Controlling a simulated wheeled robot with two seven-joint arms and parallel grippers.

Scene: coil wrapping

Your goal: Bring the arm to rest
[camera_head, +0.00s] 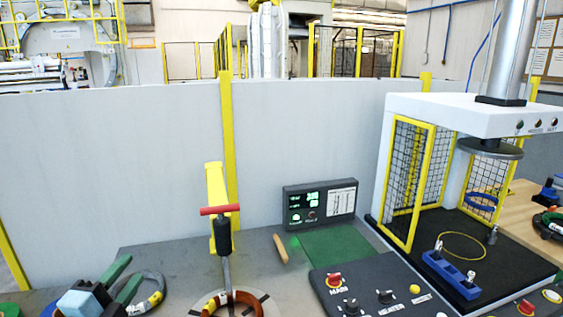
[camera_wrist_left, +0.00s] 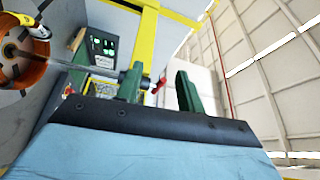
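My left gripper (camera_head: 132,272) is low at the left of the head view. Its two green fingers are apart with nothing seen between them. The fingers also show in the left wrist view (camera_wrist_left: 158,88), spread and empty above the blue gripper body. A copper-coloured coil (camera_head: 207,306) sits on the turntable at the bottom centre, and also shows at the left of the wrist view (camera_wrist_left: 30,70). My right gripper is not seen.
A yellow post with a red handle (camera_head: 220,210) stands behind the copper coil. A display box (camera_head: 320,203), a green mat (camera_head: 340,246) and a control panel (camera_head: 380,290) are to its right. A caged press (camera_head: 450,110) stands at the right. A grey wall closes the back.

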